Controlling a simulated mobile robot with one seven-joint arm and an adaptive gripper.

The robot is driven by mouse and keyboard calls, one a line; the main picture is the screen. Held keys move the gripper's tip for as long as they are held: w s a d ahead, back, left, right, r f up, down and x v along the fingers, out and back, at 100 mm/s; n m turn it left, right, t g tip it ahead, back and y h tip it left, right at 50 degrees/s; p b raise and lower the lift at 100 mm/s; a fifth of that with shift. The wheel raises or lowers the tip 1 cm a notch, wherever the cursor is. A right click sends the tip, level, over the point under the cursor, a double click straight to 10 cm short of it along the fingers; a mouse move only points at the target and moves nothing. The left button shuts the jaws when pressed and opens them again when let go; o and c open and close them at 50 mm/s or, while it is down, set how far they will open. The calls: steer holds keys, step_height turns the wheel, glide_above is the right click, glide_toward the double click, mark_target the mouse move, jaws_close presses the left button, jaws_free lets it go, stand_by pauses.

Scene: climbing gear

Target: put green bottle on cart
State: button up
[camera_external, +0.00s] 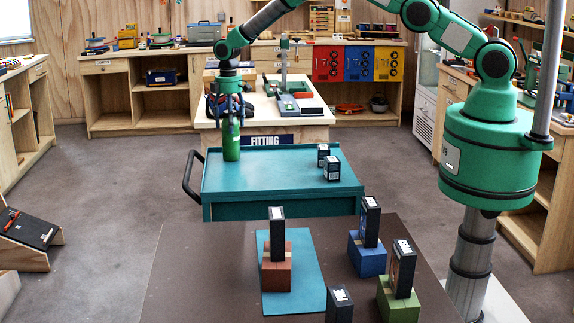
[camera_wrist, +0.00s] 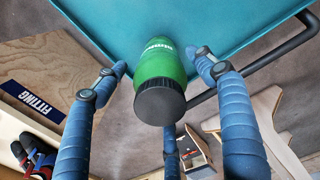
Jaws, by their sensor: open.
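The green bottle (camera_external: 232,145) with a black cap (camera_wrist: 160,101) appears upright on the teal cart (camera_external: 265,178), near its back left corner. In the wrist view the green body (camera_wrist: 161,68) is seen from its cap end, against the cart's top (camera_wrist: 110,25). My gripper (camera_external: 229,116) is right above and around the bottle's upper part. In the wrist view the blue fingers of my gripper (camera_wrist: 164,66) are spread on either side of the bottle, with visible gaps. A third finger shows below the cap. The bottle's upper end is hidden by the fingers in the external view.
Two small dark boxes (camera_external: 331,168) stand on the cart's right side. The cart's handle (camera_external: 190,176) is on its left. A workbench (camera_external: 262,119) marked FITTING is behind. A brown table (camera_external: 190,270) with several boxes on coloured blocks is in front. The cart's middle is clear.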

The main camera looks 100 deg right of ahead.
step_height(320, 180, up, 10)
steer(key=shift+r+b, duration=0.1)
steer(key=shift+b, duration=0.3)
stand_by(0.5)
